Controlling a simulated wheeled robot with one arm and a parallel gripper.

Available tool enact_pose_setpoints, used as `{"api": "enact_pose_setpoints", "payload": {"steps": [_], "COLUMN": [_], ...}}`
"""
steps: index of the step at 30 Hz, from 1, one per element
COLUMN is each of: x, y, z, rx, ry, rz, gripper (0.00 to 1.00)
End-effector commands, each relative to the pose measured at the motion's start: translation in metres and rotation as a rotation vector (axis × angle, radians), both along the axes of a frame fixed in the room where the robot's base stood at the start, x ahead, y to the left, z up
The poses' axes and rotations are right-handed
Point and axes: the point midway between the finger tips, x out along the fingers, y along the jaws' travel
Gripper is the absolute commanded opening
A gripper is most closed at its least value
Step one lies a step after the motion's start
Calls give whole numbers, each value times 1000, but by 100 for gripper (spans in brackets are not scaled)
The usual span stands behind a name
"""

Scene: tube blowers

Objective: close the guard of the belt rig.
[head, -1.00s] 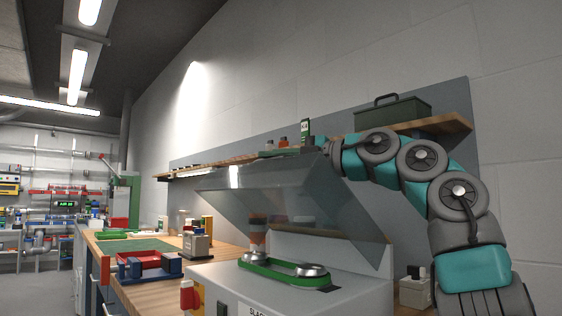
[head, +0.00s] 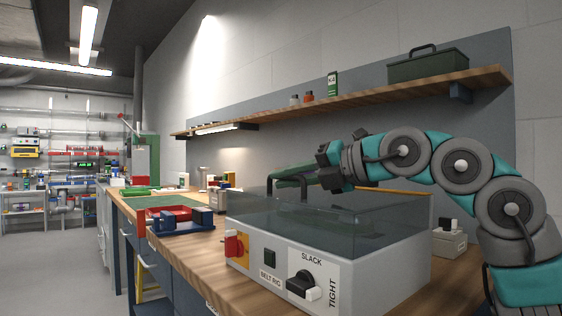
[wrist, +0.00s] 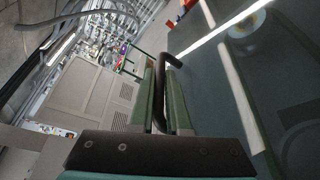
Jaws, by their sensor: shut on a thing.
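The belt rig (head: 262,260) is a light grey box on the workbench with a red switch, a black button and a SLACK/TIGHT knob. Its clear guard (head: 370,228) lies down over the top, looking level, its lower rim at or very near the box top. My gripper (head: 290,181) is over the guard's far left part. In the wrist view my gripper (wrist: 163,88) has its two green fingers shut on the dark bent handle (wrist: 173,61). The guard's dark pane (wrist: 225,75) fills the right of that view. The belt and pulleys are hard to make out in the head view.
A wooden shelf (head: 360,103) with a green toolbox (head: 428,66) runs along the wall above my arm. A blue vise (head: 186,224) and red tray (head: 168,213) stand left of the rig. A small grey box (head: 449,242) stands right. The floor at left is clear.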

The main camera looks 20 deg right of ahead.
Motion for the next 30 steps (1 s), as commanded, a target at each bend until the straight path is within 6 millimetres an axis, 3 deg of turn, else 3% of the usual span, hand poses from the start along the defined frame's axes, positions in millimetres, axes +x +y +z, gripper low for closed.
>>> {"api": "enact_pose_setpoints", "payload": {"steps": [14,15,18,30], "x": [0,0,0,-9], "y": [-1,-1,-1,-10], "z": [-6,-7,-6,-1], "rx": [-19,-19,-18,-14], "ry": [-1,-1,-1,-5], "rz": [4,4,3,-1], "gripper": [0,16,27,27]}}
